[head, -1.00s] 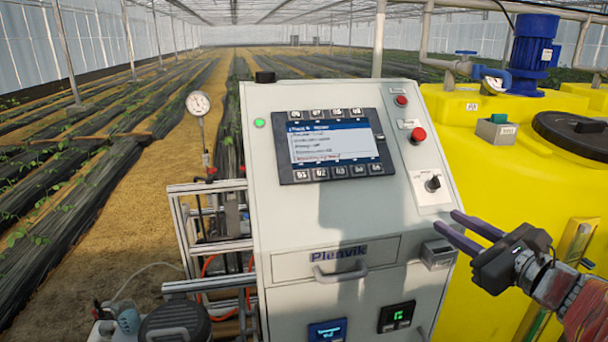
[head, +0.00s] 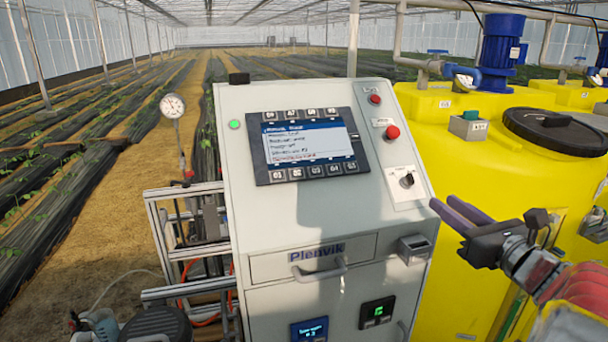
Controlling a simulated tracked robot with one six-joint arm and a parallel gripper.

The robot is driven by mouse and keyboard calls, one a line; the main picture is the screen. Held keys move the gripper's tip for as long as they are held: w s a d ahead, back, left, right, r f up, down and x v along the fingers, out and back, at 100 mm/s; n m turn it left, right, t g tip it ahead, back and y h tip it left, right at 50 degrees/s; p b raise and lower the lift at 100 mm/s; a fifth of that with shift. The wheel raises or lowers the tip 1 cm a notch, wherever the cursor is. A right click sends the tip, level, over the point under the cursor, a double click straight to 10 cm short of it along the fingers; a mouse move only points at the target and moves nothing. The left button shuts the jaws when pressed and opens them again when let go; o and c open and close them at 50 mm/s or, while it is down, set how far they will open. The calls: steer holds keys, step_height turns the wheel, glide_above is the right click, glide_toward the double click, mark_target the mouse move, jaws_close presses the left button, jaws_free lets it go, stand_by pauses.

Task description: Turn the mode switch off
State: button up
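The black rotary knob (head: 407,180) sits on a white label plate at the lower right of the grey cabinet's sloped face. It appears to be the mode switch; its lettering is too small to read. My gripper (head: 442,201) is to the right of the knob and slightly lower in the picture, clear of it. Its two purple fingers point up and left toward the panel, look apart, and hold nothing.
A red button (head: 392,132) and a smaller red one (head: 375,99) are above the knob. The display (head: 307,145) is to their left. A small grey box (head: 413,249) juts out below the knob. A yellow tank (head: 460,165) stands behind my gripper.

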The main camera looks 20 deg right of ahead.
mark_target(413, 181)
steer(key=w, duration=1.2)
steer(key=shift+d, duration=0.3)
jaws_close()
